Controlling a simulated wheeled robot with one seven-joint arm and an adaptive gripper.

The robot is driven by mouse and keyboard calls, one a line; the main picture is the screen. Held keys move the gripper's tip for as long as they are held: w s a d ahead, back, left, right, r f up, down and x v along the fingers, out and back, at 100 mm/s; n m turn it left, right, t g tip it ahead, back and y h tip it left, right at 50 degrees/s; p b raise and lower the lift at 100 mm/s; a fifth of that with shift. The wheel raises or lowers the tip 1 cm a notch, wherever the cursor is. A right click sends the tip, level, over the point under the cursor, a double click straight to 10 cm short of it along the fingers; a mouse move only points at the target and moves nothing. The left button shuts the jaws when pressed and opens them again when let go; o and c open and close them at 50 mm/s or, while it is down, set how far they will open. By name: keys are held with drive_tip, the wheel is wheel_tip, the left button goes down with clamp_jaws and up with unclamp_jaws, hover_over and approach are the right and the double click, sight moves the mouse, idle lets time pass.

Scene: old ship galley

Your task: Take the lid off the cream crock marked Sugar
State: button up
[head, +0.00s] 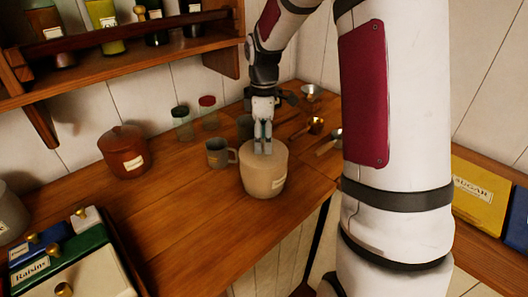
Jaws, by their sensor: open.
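A cream crock (258,182) stands on the wooden counter in the middle of the head view. A small label shows on its right front, too small to read. A pale lid (276,160) covers its top. My gripper (263,149) points straight down over the middle of the lid, with its fingertips at or just above it. It is open. The lid's knob is not clearly visible; the fingers hide that spot, and I cannot tell whether they touch anything.
A grey mug (219,153) stands close left of the crock, with glass jars (182,124) behind. A red-brown crock (124,152) is further left. Metal scoops (315,126) lie to the right. Lidded boxes (75,262) fill the front left. The counter's front left of the crock is clear.

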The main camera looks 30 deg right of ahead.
drive_tip(key=shift+c, duration=0.6)
clamp_jaws()
